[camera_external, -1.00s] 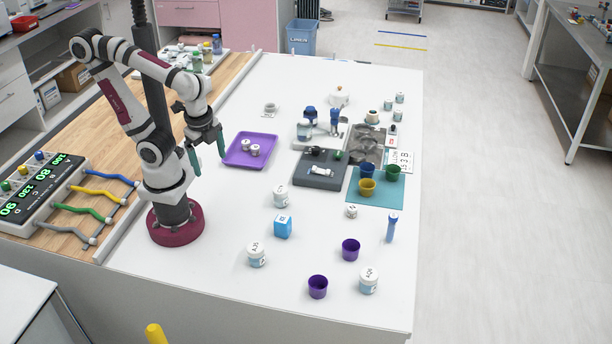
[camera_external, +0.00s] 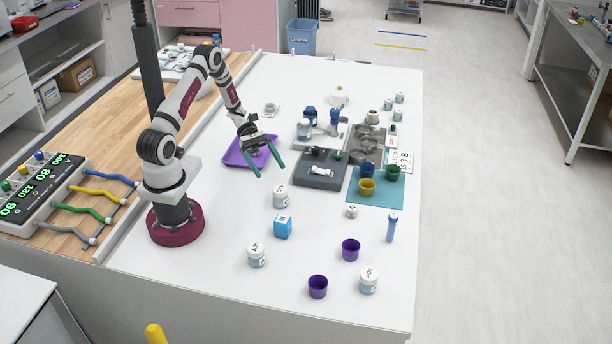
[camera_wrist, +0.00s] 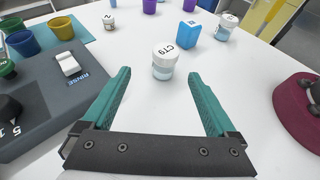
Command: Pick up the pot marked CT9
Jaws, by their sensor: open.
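The pot marked CT9 (camera_wrist: 165,66) is a small white-lidded jar with a pale blue label, standing upright. Its lid lettering reads CT9 in the wrist view, where it stands ahead of and between the fingertips, apart from them. In the external view the pot (camera_external: 280,196) stands on the white table, just behind the blue box. My gripper (camera_external: 268,174) has teal fingers spread wide and empty, above the table near the purple tray. The open fingers also show in the wrist view (camera_wrist: 160,80).
The blue box (camera_external: 283,227) stands close to the pot. A similar white-lidded pot (camera_external: 256,255) is further forward. A dark grey block (camera_external: 320,180) lies to the right, and the purple tray (camera_external: 232,157) behind. Purple cups (camera_external: 350,249) stand front right. Table around the pot is mostly clear.

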